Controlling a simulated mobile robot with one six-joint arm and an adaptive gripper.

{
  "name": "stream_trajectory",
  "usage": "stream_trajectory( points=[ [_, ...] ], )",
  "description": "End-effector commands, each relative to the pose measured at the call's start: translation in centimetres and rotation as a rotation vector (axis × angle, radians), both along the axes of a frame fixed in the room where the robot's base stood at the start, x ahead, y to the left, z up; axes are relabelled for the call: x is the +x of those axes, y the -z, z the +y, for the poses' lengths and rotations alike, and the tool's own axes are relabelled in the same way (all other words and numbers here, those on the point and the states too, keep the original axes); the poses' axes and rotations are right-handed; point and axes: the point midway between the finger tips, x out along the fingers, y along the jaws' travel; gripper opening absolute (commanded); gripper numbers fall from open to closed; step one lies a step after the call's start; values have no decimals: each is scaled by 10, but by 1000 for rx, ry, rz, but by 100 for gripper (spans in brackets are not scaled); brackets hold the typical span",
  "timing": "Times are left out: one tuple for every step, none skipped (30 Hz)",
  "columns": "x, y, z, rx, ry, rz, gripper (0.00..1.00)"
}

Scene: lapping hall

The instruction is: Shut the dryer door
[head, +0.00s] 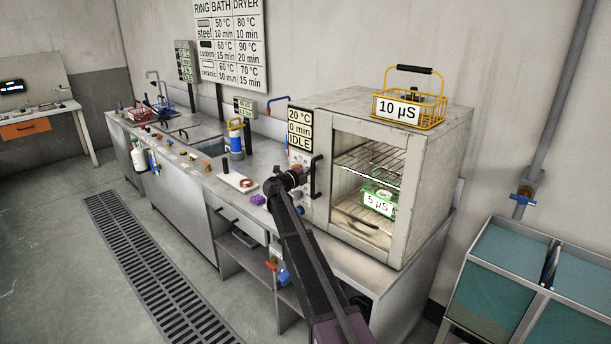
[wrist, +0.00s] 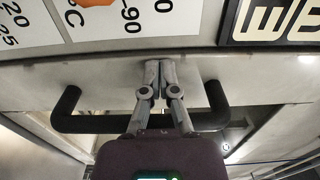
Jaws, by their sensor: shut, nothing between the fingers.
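The dryer (head: 425,180) stands on the right end of the bench. Its door (head: 323,205) has a window and a black handle (head: 316,178) on its left side. The door lies at or near the dryer's front; I cannot tell whether it is fully closed. My gripper (head: 300,176) is shut and empty at the handle's left. In the wrist view, my closed fingertips (wrist: 160,66) are at the pale door edge, with the handle (wrist: 66,112) crossing behind the fingers. Contact with the door is unclear.
A yellow basket (head: 437,116) labelled 10 µS sits on the dryer. A green basket (head: 376,207) labelled 5 µS is inside on a rack. A white tray (head: 238,183) lies left on the bench. Teal-filled tanks (head: 505,268) stand at right.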

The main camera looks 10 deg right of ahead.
Motion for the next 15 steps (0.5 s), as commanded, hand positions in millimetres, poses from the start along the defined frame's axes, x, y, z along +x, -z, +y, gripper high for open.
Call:
stream_trajectory(
  points=[
    [9,0,-6,0,19,0,0],
    [11,0,-8,0,28,0,0],
    [13,0,-11,0,37,0,0],
    [14,0,-13,0,44,0,0],
    [14,0,-15,0,48,0,0],
    [15,0,-16,-1,51,-1,0],
    [15,0,-17,-1,53,0,0],
    [15,-1,-17,-2,53,0,0],
    [15,-1,-18,-2,54,0,0],
    [15,-1,-18,-3,54,-1,0],
    [16,-1,-18,-4,54,0,0],
    [16,-1,-19,-4,54,0,0],
    [16,-1,-19,-4,54,-1,0],
    [16,-1,-20,-4,54,-1,0],
    [17,-1,-20,-4,54,-1,0]
  ],
)
